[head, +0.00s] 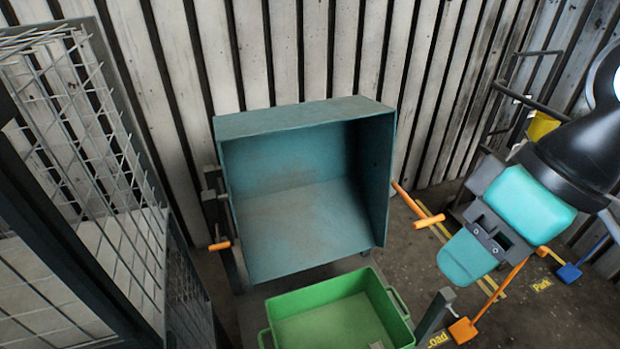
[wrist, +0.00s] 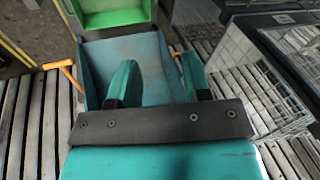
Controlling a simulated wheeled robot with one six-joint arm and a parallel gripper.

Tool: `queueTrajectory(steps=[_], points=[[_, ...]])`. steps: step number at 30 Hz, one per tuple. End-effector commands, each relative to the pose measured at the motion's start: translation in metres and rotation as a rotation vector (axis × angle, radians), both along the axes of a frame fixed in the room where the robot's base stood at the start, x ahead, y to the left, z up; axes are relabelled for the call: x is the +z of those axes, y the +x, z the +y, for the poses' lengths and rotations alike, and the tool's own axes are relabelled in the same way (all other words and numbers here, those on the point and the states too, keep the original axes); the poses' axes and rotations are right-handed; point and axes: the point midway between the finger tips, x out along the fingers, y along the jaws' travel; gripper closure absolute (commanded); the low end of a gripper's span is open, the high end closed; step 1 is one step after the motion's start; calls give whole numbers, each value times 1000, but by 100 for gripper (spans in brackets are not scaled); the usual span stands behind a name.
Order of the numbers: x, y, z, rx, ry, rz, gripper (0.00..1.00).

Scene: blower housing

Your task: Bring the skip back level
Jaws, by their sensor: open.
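The skip (head: 300,185) is a blue-green steel bin between posts, tipped forward with its open mouth facing the head camera and its lower lip just behind a green crate (head: 335,315). Its inside looks empty. An orange-gripped lever (head: 430,220) sticks out on its right side, and another orange grip (head: 219,246) is on its left. My gripper (head: 487,238) is open and empty, right of the skip and apart from the right lever. In the wrist view the skip (wrist: 135,48) shows beyond the open teal fingers (wrist: 157,80), with an orange lever (wrist: 60,67) to their left.
A wire mesh cage (head: 100,200) stands close on the left. A slatted wall (head: 290,50) runs behind the skip. Orange and blue long-handled tools (head: 570,271) stand at the right, with a yellow bucket (head: 542,126) behind. Some dark floor is clear right of the skip.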

Motion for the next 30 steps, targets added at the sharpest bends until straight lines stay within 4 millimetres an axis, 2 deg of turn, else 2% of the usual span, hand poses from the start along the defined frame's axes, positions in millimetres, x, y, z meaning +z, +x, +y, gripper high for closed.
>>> queueTrajectory(steps=[7,11,14,18,22,26,30], points=[[-1,0,0,-1,1,0,56],[-19,6,0,-36,26,-3,56],[-50,17,1,-110,82,-7,56],[-100,42,1,-266,209,-22,56],[-140,68,-4,-422,340,-37,56],[-175,93,-15,-580,481,-55,56],[-210,119,-33,-749,639,-78,56]])
